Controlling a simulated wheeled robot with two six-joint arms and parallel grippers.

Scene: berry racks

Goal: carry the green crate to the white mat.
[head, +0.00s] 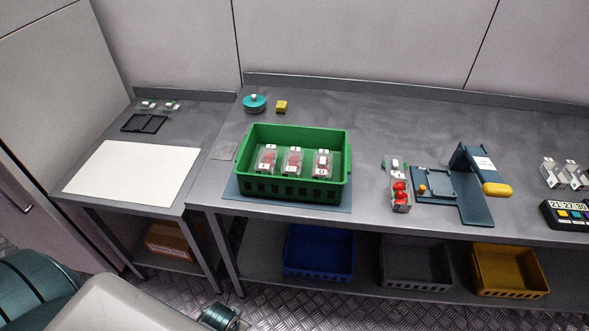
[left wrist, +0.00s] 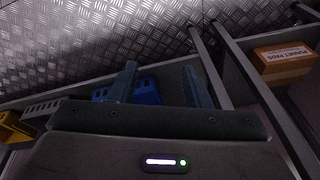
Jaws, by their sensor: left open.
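The green crate (head: 290,189) stands upright on the large table in the head view, on a grey-blue mat (head: 232,190). It holds three clear punnets (head: 293,162) with white labels and reddish contents. The white mat (head: 132,172) lies flat and bare on the lower side table to the left of the crate. My left gripper shows in the left wrist view (left wrist: 160,84) with its two fingers spread and nothing between them. It points towards the floor and the lower shelf, away from the crate. My right gripper is in neither view.
Blue (head: 318,252), grey (head: 413,264) and yellow (head: 508,270) crates sit on the lower shelf. A scale-like station (head: 468,188) and an open punnet of berries (head: 400,196) stand right of the green crate. A black tray (head: 144,122) lies behind the white mat.

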